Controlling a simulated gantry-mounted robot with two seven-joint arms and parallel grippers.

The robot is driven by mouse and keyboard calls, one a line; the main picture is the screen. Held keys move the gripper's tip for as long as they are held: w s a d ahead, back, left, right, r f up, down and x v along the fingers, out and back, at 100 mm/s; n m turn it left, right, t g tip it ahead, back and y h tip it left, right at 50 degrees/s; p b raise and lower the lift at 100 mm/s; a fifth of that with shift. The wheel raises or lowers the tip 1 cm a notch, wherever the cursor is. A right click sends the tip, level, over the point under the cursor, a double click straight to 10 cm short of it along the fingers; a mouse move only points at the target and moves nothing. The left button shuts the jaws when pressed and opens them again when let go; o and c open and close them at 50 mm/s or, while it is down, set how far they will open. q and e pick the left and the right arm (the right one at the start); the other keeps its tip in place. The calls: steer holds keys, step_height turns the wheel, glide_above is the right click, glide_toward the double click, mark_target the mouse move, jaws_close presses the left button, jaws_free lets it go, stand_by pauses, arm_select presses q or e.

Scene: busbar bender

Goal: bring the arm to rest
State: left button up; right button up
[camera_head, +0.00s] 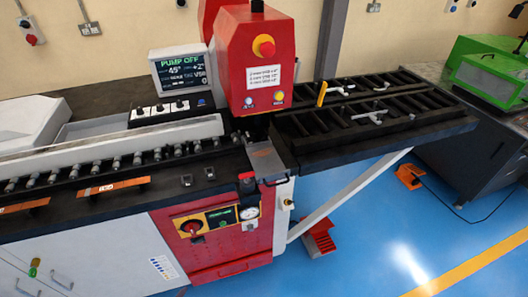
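No arm and no gripper of mine shows in the head view. The busbar bender stands in the middle, with a red head housing (255,60) that carries a red and yellow emergency button (264,46). Its screen (184,73) reads "PUMP OFF", with 45° and +2° below. Copper-coloured bars (115,187) lie on the dark left worktop, in front of a row of rollers. A dark slatted table (370,110) extends to the right, with a yellow-handled clamp (322,93) on it.
A red foot pedal (320,239) and an orange pedal (409,177) are on the blue floor (370,240). A green machine (490,72) on a dark cabinet stands at the right. A slanted white strut (345,197) supports the slatted table.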

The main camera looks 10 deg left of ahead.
arm_select(q)
steer(key=s+d+r+n+g+h+p, duration=0.15)
steer(key=s+d+r+n+g, duration=0.3)
steer(key=s+r, duration=0.5)
step_height(320, 180, up, 30)
steer(key=a+p, duration=0.1)
steer(key=p, duration=2.9)
steer(key=shift+w+f+m+g, duration=0.25)
steer(key=shift+w+m+g, duration=0.05)
steer(key=shift+m+g, duration=0.15)
steer(key=shift+f, duration=0.1)
step_height(320, 180, down, 59)
steer(key=b, duration=5.9)
steer(key=shift+r, duration=0.2)
